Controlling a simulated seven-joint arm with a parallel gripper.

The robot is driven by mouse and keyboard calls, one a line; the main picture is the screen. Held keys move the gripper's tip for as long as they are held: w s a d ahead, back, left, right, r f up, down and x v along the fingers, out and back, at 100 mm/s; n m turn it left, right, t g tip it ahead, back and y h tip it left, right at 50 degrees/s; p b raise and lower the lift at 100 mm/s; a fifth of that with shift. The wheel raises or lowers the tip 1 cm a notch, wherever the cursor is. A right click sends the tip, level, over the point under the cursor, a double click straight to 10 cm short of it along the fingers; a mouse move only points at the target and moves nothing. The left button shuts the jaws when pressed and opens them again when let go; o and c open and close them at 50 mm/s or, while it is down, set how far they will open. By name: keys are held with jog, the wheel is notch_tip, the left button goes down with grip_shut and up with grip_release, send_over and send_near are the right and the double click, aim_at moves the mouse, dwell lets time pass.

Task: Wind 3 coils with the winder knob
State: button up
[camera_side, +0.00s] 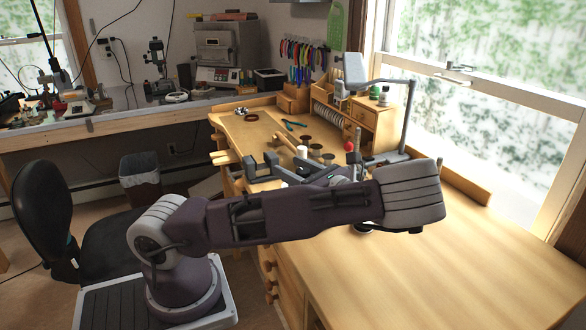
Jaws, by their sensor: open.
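A small red knob (349,146) stands upright over the bench, just behind my arm, beside a grey upright post (357,133). I take it for the winder knob, but the mechanism below it is hidden by my arm. I cannot make out any wound coils.
Small dark-topped spools (315,150) and a white cylinder (302,152) stand close behind my arm. A grey lamp (409,110) and a wooden drawer unit (375,125) stand behind the knob. The bench (470,270) is clear at the front right.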

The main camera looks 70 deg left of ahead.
grip_shut()
jog(key=m+t, duration=0.2)
jog(key=t, duration=0.2)
jog(key=w+m+t+y, duration=0.1)
jog(key=m+t, duration=0.2)
jog(key=t, duration=0.1)
jog(key=shift+w, duration=0.2)
jog(key=m+t, duration=0.1)
jog(key=t, duration=0.1)
jog(key=m+t, duration=0.2)
jog(key=shift+w+t+h, duration=0.3)
jog(key=shift+w+h, duration=0.1)
jog(key=shift+w+m+t+h, duration=0.15)
jog(key=shift+m+t+h, duration=0.15)
jog(key=shift+m+t, duration=0.35)
jog(key=shift+w+d+r, duration=0.1)
grip_release()
